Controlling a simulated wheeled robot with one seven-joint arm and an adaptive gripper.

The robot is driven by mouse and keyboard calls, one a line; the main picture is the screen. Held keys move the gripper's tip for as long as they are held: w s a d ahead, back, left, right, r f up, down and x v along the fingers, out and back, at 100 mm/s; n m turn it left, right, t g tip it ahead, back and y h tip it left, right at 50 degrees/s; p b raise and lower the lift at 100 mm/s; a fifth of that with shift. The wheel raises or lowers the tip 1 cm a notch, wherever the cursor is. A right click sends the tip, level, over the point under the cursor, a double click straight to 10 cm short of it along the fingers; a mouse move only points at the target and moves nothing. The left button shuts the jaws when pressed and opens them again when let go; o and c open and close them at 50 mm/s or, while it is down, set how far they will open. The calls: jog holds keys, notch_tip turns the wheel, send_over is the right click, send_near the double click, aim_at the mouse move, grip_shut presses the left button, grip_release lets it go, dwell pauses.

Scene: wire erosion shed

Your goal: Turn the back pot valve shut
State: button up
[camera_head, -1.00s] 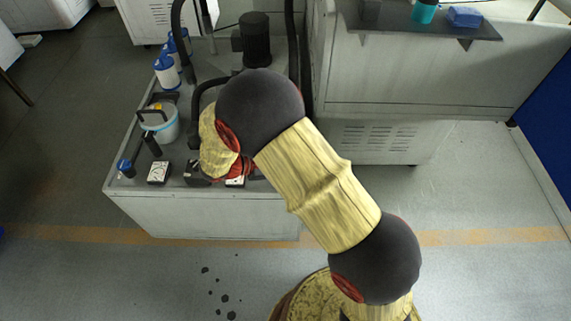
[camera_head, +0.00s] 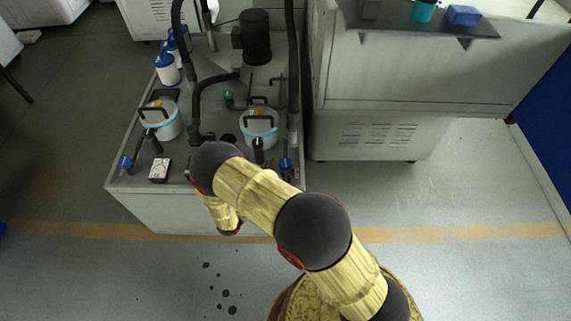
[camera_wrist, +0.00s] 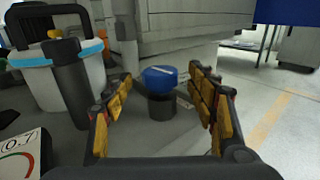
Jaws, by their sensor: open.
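Two blue-capped valves show on the tank top in the head view, a left one (camera_head: 125,163) beside the left pot and a right one (camera_head: 286,163) beside the right pot. I cannot tell which is the back one. In the wrist view a blue valve knob (camera_wrist: 160,78) on a dark round stem is upright ahead, framed between the fingers of my gripper (camera_wrist: 160,88). My gripper is open and its fingers look apart from the knob. A white pot with a blue rim (camera_wrist: 75,75) stands left of it. My arm hides the gripper in the head view.
A black upright handle (camera_wrist: 70,82) stands close to the left finger in the wrist view, and a gauge (camera_wrist: 20,153) is at lower left. Black pipes and a motor (camera_head: 256,38) rise behind the pots. A grey cabinet (camera_head: 375,140) borders the tank on the right.

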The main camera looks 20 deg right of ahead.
aim_at(281, 168)
jog(key=shift+b+x, duration=0.35)
jog(key=shift+x, duration=1.65)
jog(key=shift+c, duration=0.2)
jog(key=c, duration=1.1)
jog(key=shift+c, duration=0.2)
